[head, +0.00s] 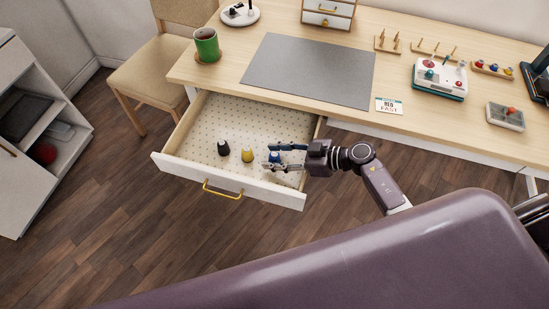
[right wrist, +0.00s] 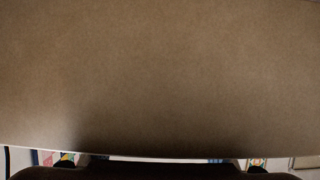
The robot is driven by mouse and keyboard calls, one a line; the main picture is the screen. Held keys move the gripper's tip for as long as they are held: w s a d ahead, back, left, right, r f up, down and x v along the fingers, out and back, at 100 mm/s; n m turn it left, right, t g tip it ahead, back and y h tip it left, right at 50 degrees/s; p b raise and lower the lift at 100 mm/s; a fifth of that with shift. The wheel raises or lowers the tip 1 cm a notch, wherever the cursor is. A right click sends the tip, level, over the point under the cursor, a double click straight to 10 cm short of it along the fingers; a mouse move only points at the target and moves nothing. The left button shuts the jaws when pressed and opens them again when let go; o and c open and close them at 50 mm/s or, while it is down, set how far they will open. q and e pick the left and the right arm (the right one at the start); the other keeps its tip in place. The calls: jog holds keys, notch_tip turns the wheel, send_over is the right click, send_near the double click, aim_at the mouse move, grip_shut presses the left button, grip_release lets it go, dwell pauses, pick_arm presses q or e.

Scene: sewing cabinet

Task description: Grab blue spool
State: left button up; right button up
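The blue spool (head: 274,156) stands in the open drawer (head: 183,175), at the right of a row with a yellow spool (head: 247,156) and a black spool (head: 223,148). My right gripper (head: 272,157) reaches into the drawer from the right. Its two fingers are apart, one on the far side and one on the near side of the blue spool. I cannot tell whether they touch it. The fingers partly hide the spool. In the right wrist view the dark gripper parts sit wide apart at the bottom edge. My left gripper is not in view.
The desk (head: 215,75) overhangs the drawer's back. It holds a grey mat (head: 310,70), a green mug (head: 207,45) and a white console (head: 439,78). A chair (head: 150,75) stands left of the drawer. A plain brown surface (right wrist: 160,70) fills most of the right wrist view.

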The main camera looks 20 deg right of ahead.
jog(key=c, duration=0.7)
